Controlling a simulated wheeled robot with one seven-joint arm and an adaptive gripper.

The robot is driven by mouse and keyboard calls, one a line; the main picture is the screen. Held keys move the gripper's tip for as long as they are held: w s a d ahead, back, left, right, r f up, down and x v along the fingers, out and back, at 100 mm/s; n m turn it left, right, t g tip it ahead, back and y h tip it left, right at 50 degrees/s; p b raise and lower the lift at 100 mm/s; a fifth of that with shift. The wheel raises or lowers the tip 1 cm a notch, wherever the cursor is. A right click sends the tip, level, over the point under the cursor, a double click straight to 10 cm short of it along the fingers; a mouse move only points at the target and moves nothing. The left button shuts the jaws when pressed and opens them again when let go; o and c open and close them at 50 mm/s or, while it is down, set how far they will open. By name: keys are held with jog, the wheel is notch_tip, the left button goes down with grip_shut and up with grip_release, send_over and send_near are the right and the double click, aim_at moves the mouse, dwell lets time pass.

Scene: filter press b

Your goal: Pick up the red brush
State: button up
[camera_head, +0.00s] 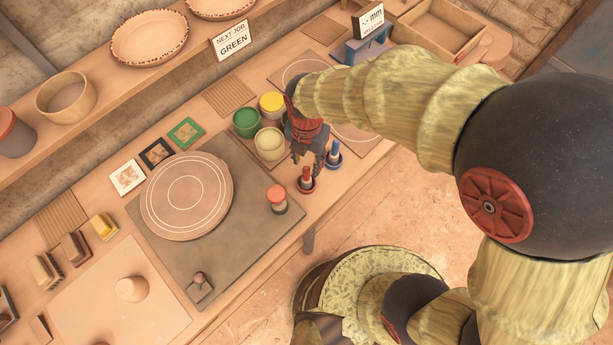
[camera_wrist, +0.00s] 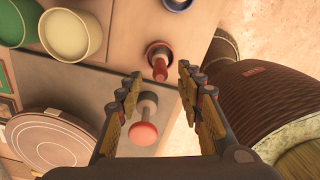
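The red brush (camera_head: 306,174) stands upright in a small red-rimmed holder near the table's front edge. In the wrist view the red brush (camera_wrist: 159,67) shows end-on just beyond and between my fingertips. My gripper (camera_head: 308,160) points down close above it in the head view, and the fingers partly overlap that area. My gripper (camera_wrist: 160,77) is open, with a finger on each side and nothing held. I cannot tell exactly how high the fingertips are above the brush.
A blue brush (camera_head: 335,152) stands in its holder just right. A red-topped tool (camera_head: 277,195) stands left on the grey mat. Green (camera_head: 247,123), yellow (camera_head: 272,103) and cream (camera_head: 269,145) pots stand behind. A round wheel (camera_head: 187,195) lies further left. A shelf runs along the back.

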aim_at(306, 174)
notch_tip(306, 174, down, 7)
jog(key=shift+s+f+b, duration=0.1)
jog(key=shift+b, duration=0.65)
jog(key=shift+c, duration=0.4)
grip_shut()
